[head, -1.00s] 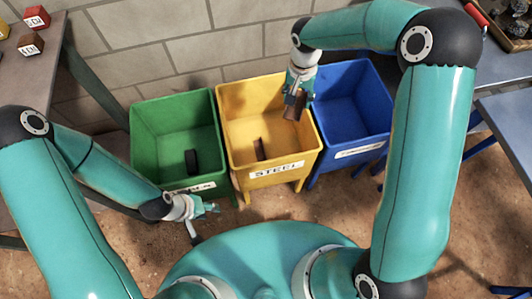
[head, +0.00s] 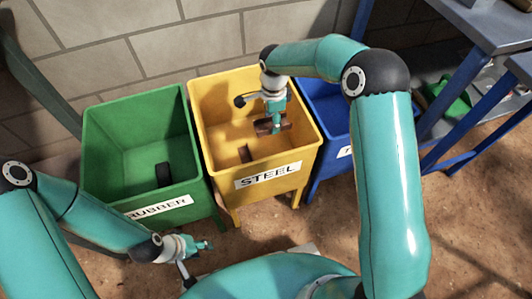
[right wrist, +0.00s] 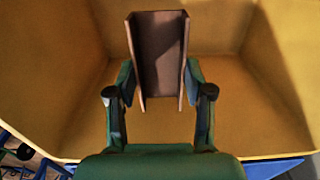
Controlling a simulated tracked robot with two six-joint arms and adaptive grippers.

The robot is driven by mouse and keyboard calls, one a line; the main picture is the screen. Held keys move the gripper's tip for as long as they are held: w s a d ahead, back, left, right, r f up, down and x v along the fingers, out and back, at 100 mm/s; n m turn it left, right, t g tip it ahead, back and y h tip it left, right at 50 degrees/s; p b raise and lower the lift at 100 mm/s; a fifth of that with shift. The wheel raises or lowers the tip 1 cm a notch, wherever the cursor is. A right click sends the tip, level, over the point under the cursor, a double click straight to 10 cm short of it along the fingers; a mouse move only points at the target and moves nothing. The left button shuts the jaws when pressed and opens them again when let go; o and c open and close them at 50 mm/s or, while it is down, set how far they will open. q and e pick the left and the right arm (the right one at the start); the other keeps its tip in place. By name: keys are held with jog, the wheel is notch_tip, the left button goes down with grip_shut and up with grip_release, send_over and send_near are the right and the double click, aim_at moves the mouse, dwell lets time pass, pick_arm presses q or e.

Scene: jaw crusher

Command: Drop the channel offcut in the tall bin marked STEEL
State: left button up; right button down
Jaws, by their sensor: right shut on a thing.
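The channel offcut (head: 268,126) is a short brown U-shaped piece. My right gripper (head: 277,122) is shut on it and holds it over the open mouth of the yellow bin (head: 291,152) marked STEEL. In the right wrist view the channel offcut (right wrist: 159,55) sits between the two fingers (right wrist: 160,92), with yellow bin walls around it. Another small brown piece (head: 244,154) is in the yellow bin. My left gripper (head: 203,246) is empty in front of the green bin; its jaws are too small to judge.
A green bin (head: 105,137) marked RUBBER stands to the left, with a dark piece (head: 163,174) inside. A blue bin (head: 322,110) stands to the right, partly hidden by my right arm. A block wall is behind the bins. Blue-legged tables (head: 490,25) stand at the right.

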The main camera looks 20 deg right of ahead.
notch_tip(320, 180, down, 17)
jog(key=b, duration=0.4)
jog(key=shift+f, duration=0.1)
jog(key=shift+c, duration=2.2)
grip_release()
jog(key=shift+r, duration=0.2)
notch_tip(320, 180, up, 12)
jog(key=p, duration=0.3)
jog(key=shift+p, duration=0.3)
